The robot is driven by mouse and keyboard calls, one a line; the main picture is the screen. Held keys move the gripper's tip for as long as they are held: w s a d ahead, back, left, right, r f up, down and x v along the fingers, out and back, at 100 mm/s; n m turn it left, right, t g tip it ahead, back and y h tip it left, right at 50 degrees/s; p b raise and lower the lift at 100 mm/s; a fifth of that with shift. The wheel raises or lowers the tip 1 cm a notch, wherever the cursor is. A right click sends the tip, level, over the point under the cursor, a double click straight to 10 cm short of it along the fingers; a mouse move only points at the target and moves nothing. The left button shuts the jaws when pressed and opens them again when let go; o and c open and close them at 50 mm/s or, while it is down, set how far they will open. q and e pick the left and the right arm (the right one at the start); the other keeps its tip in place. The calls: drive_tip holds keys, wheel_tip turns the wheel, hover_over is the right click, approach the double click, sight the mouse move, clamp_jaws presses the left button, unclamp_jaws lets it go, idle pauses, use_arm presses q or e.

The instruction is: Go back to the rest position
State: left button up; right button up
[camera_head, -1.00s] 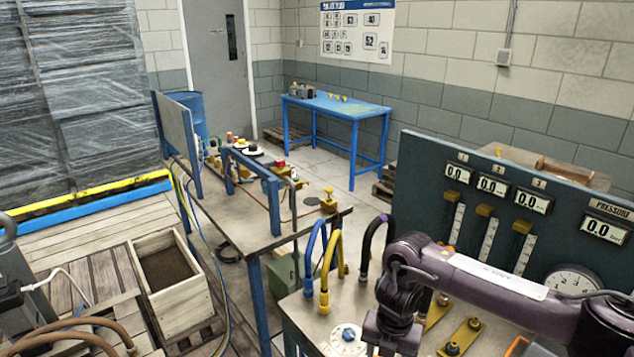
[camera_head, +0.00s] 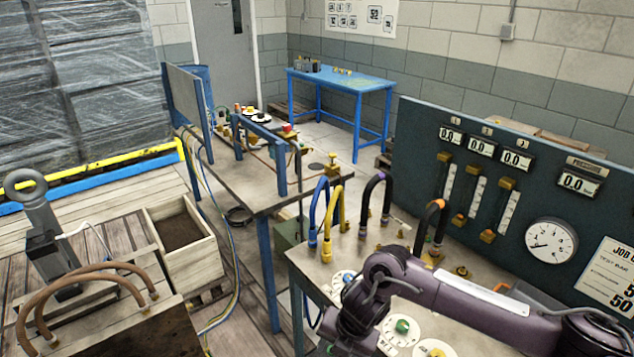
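My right arm comes in from the right edge, low over the bench (camera_head: 307,258) with the gauge panel. Its wrist and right gripper (camera_head: 338,332) hang at the bottom centre, above the bench's front edge beside the round white dials. The fingertips do not show clearly, so I cannot see whether the gripper is open or holds anything. My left arm and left gripper are out of view.
The gauge panel (camera_head: 408,150) stands behind my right arm. Blue, yellow and black hoses (camera_head: 330,215) rise from the bench. A workbench (camera_head: 262,185), a wooden sand box (camera_head: 190,270) and a grey ringed device (camera_head: 45,235) stand to the left. A blue table (camera_head: 345,82) is at the back.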

drive_tip(key=s+a+r+m+t+y, duration=0.2)
drive_tip(key=s+a+r+m+y, duration=0.15)
drive_tip(key=a, duration=0.35)
drive_tip(key=s+a+r+m+t+y, duration=0.25)
drive_tip(key=a+r+m, duration=0.2)
drive_tip(key=a, duration=0.25)
drive_tip(key=s+d+m+t+h, duration=0.15)
drive_tip(key=d+m+h, duration=0.35)
drive_tip(key=d+m, duration=0.75)
drive_tip(key=s+d+f+m+g+h, duration=0.2)
drive_tip(key=s+d+m, duration=0.25)
drive_tip(key=d, duration=0.35)
drive_tip(key=s+d+f+m+g+h, duration=0.1)
drive_tip(key=s+d+m, duration=0.3)
drive_tip(key=s+d, duration=0.3)
wheel_tip(320, 180, down, 33)
drive_tip(key=s+d+g+b, duration=0.2)
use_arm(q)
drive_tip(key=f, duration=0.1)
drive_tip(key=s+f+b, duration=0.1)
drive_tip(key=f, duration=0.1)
use_arm(e)
drive_tip(key=s+d+f+g, duration=0.1)
drive_tip(key=s+d+f, duration=0.2)
drive_tip(key=s+f, duration=1.5)
drive_tip(key=shift+s+f+h, duration=0.25)
drive_tip(key=shift+h, duration=0.05)
drive_tip(key=shift+d, duration=0.1)
